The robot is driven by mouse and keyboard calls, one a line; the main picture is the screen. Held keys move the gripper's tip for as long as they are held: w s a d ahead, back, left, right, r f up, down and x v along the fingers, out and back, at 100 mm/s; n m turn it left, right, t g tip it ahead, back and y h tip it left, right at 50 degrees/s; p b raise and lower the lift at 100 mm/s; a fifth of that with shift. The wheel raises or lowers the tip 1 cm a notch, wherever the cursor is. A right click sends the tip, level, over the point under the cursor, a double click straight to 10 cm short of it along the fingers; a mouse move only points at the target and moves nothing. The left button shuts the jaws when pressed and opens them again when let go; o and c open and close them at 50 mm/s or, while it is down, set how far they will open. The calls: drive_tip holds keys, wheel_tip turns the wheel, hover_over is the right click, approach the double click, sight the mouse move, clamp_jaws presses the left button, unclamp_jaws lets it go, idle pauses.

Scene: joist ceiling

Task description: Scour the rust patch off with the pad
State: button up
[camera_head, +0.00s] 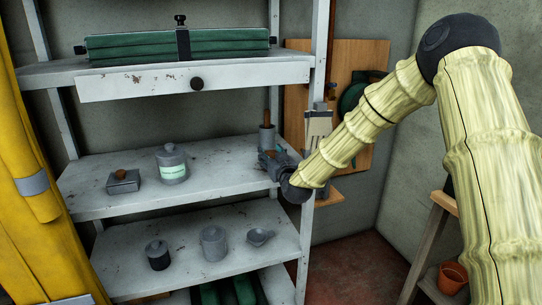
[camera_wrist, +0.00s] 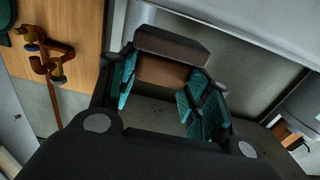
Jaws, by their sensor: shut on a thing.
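My gripper (camera_head: 273,161) is over the right end of the middle shelf, close to the rack's front post. In the wrist view my gripper (camera_wrist: 164,76) has its teal finger pads on either side of a dark block with a brown face, which looks like the pad (camera_wrist: 172,45), and it is shut on it. Brown rust marks (camera_head: 137,77) show on the pale drawer front under the top shelf. Whether these are the rust patch, I cannot tell.
The shelf's centre is clear. A wooden board (camera_head: 350,60) hangs behind.

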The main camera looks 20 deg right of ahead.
drive_tip(key=shift+f+b, duration=0.5)
drive_tip(key=shift+f, duration=0.45)
idle(0.4)
drive_tip(key=shift+d, duration=0.15)
drive_tip(key=shift+w+d+r, duration=0.1)
drive_tip(key=shift+d, duration=1.25)
drive_tip(key=shift+d+f, duration=0.2)
drive_tip(key=shift+d, duration=2)
